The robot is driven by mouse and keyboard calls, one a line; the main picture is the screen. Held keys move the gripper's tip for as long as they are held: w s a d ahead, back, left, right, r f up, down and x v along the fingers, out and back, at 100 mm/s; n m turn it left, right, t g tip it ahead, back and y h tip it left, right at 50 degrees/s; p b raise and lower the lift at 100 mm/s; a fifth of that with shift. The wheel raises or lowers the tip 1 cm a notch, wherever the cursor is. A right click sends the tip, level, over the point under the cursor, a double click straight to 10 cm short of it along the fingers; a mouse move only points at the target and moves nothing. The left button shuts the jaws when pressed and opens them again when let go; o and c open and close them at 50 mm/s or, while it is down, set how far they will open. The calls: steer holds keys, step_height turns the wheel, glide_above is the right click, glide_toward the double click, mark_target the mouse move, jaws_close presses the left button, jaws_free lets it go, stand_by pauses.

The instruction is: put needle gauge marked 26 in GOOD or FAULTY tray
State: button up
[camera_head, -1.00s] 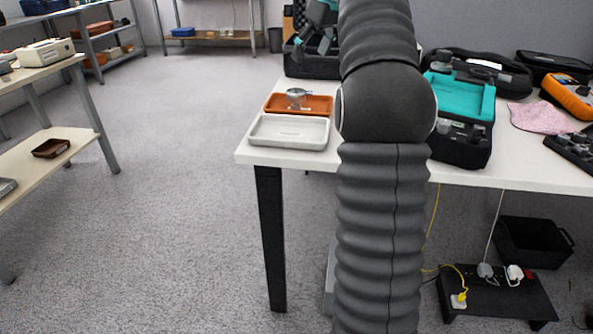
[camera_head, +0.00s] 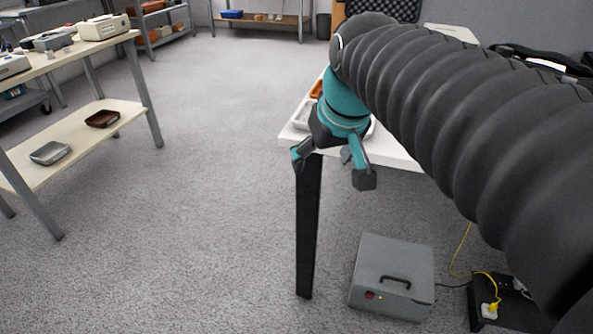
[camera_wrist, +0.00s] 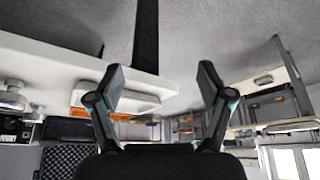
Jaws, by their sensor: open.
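My gripper (camera_head: 331,167) is open and empty, hanging in front of the white table's left corner. Its spread fingers also show in the wrist view (camera_wrist: 161,80), with nothing between them. A white tray (camera_head: 302,117) and an orange-brown tray (camera_head: 317,88) lie on the table behind my gripper, mostly hidden by it. The wrist view, which is upside down, shows the pale tray (camera_wrist: 120,98) at the table's edge. No gauge marked 26 can be made out now, and no tray labels are readable.
The white table (camera_head: 398,153) is largely covered by my arm. A grey box with a handle (camera_head: 392,277) stands on the floor beneath. A shelf unit at left holds a brown tray (camera_head: 102,118) and a grey tray (camera_head: 50,152). Open carpet lies between.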

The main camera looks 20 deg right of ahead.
steer(key=s+a+f, duration=0.2)
steer(key=s+f, duration=0.7)
steer(key=shift+f+m, duration=0.3)
steer(key=shift+f, duration=0.05)
stand_by(0.5)
